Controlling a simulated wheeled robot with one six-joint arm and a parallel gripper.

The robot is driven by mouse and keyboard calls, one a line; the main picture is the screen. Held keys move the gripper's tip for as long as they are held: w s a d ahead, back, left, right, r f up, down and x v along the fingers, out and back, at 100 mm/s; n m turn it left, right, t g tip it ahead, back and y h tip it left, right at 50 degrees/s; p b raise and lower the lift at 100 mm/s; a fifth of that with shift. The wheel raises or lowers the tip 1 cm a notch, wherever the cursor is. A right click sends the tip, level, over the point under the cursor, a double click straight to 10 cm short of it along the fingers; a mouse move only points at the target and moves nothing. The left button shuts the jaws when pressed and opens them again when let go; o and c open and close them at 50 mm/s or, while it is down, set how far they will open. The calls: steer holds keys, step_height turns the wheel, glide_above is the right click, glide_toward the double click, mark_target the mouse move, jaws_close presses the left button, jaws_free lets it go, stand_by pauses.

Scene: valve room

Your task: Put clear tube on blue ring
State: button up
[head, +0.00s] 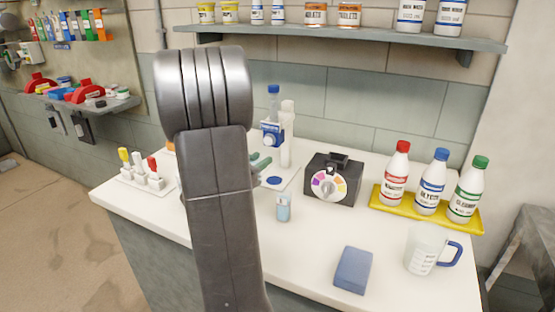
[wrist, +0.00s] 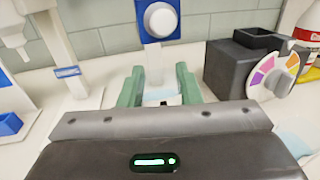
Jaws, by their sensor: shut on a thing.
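My gripper (wrist: 159,72) has two green fingers, shut on a clear tube (wrist: 154,62) that shows faintly between them in the wrist view. The tube's lower end is hard to make out. In the head view one green finger (head: 261,163) shows just right of my arm, and the tube is not clearly seen there. A flat round blue mark (head: 274,181), which looks like the blue ring, lies on a white sheet on the counter, just below the fingers in the picture. I cannot tell its centre.
A blue panel with a white knob (wrist: 160,18) stands behind the tube. A dark box with a coloured dial (head: 332,180) is to the right. A small pale blue bottle (head: 283,207) stands in front. Bottles on a yellow tray (head: 426,211), a jug (head: 427,249) and a blue sponge (head: 353,270) are farther right.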

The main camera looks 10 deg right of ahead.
steer(key=w+d+f, duration=0.1)
steer(key=w+d, duration=0.3)
steer(key=w+d+f+p, duration=0.1)
steer(key=w+d, duration=0.1)
steer(key=shift+w+d+f, duration=0.3)
steer(key=shift+f, duration=0.45)
steer(key=shift+f, duration=0.15)
steer(key=o, duration=1.1)
